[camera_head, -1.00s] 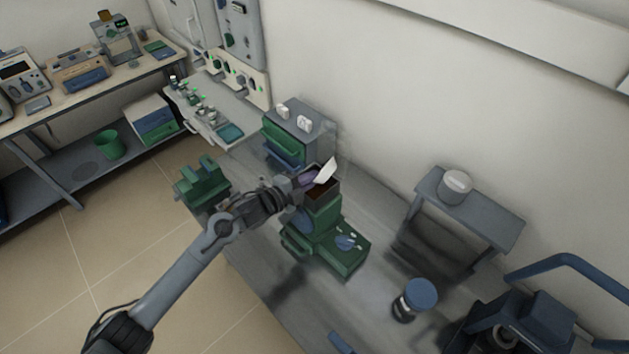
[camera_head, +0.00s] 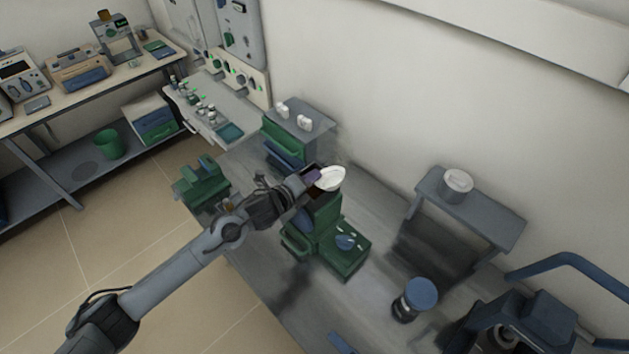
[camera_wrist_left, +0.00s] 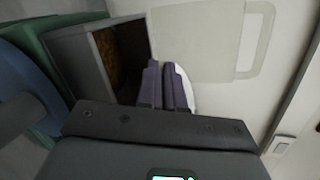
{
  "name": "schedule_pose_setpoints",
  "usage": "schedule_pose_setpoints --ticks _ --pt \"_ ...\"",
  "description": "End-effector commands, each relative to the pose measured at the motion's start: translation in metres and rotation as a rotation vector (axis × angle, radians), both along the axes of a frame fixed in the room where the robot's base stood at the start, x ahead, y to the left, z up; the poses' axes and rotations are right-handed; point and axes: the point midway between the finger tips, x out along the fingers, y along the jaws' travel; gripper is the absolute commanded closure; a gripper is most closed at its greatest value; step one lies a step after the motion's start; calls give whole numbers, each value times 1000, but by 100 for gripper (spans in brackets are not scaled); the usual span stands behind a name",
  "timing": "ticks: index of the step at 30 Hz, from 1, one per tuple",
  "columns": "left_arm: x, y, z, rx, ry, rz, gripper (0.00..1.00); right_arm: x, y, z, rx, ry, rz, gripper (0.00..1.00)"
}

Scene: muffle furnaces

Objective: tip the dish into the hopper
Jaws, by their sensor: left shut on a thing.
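My left gripper (camera_head: 313,177) is shut on a white dish (camera_head: 331,179) and holds it at the top of the green machine, over its dark hopper (camera_head: 314,194). The dish's pale inside faces the head camera more than before. In the left wrist view, the purple-grey fingers (camera_wrist_left: 167,86) hide most of the dish (camera_wrist_left: 187,88); only its white edge shows. The hopper (camera_wrist_left: 122,55) opens beside the fingers, with brown material visible inside. I cannot tell whether anything is left in the dish.
The green machine (camera_head: 338,262) stands on a grey bench (camera_head: 375,301). A green and grey cabinet (camera_head: 300,130) is behind it, a green block-like device (camera_head: 200,187) to its left. A blue-lidded jar (camera_head: 414,299) and a small grey stand (camera_head: 470,207) are to the right.

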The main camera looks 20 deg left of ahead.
Motion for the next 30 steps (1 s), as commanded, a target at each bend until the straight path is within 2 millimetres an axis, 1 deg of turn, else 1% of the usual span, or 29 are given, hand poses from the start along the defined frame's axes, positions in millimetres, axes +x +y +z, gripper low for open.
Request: schedule_pose_setpoints --ticks 11,16,22,27,30 --pt "-1 -3 -1 33 -9 -1 100 0 0 -2 -2 0 2 57" --pt "-4 -15 -1 136 -42 -2 100 0 -2 -10 -7 0 4 57" --pt "-9 -31 -2 280 -86 -1 100 0 -2 -24 -9 0 6 57" --pt "-11 -37 0 342 -103 0 100 0 -2 -28 -10 1 6 57" --pt "-11 -38 1 350 -103 0 100 0 -2 -28 -9 1 5 57"
